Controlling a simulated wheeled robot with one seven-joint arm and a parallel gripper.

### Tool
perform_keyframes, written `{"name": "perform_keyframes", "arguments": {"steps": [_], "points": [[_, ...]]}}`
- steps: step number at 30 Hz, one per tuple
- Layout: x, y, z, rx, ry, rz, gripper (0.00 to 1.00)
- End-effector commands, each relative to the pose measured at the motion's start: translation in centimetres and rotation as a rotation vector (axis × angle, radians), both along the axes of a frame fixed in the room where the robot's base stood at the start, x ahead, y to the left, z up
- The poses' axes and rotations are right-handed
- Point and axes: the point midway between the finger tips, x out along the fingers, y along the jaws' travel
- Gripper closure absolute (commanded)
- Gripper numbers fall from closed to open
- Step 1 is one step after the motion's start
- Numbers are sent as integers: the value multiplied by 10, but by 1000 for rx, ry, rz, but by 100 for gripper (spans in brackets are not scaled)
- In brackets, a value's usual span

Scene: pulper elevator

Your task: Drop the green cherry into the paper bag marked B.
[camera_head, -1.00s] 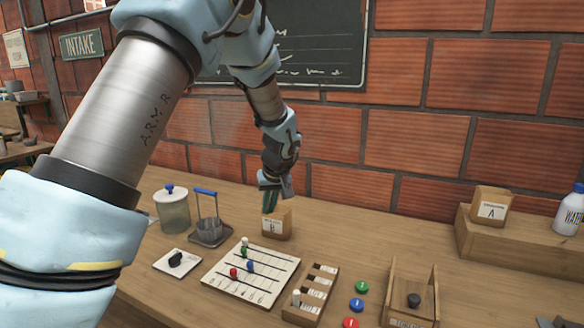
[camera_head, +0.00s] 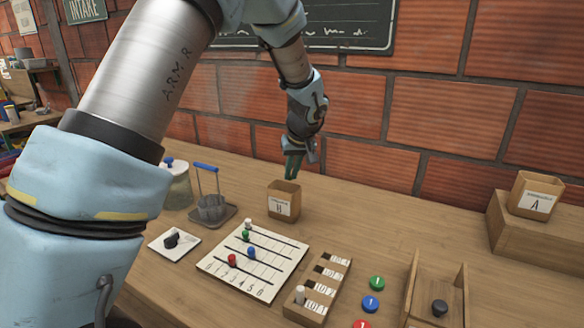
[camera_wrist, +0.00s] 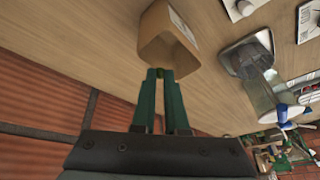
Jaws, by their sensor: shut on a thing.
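The paper bag marked B (camera_head: 281,211) stands open-topped on the wooden bench, its white label facing the head camera. My gripper (camera_head: 291,177) points down at the bag's open top, close to its back rim. In the wrist view my gripper's two green fingers (camera_wrist: 160,80) are shut on a small green thing, which looks like the green cherry (camera_wrist: 160,72). It shows only between the fingertips, beside the bag's mouth (camera_wrist: 150,50). I cannot tell whether the tips are inside the rim. The cherry is too small to make out in the head view.
Paper bag A (camera_head: 535,204) stands on a raised wooden block at the right. A white board (camera_head: 262,272) with coloured pegs, a slotted wooden rack (camera_head: 325,280) and coloured discs (camera_head: 371,304) lie in front. A wire-handled holder (camera_head: 209,210) stands left of bag B.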

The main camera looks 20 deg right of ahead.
Motion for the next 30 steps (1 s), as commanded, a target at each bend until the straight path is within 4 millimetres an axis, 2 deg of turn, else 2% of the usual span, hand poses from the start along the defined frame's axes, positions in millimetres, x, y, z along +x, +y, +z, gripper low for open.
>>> {"name": "perform_keyframes", "arguments": {"steps": [1, 4, 13, 14, 22, 23, 30], "points": [[0, 0, -9, 0, 1, 0, 100], [0, 0, -14, 0, 0, 0, 100], [0, 0, -15, 0, 0, 0, 100], [0, 0, -15, 0, 0, 0, 87], [0, 0, -15, -1, 0, 0, 56], [0, 0, -15, -1, 0, 0, 54], [0, 0, -15, -1, 0, 0, 54]]}}
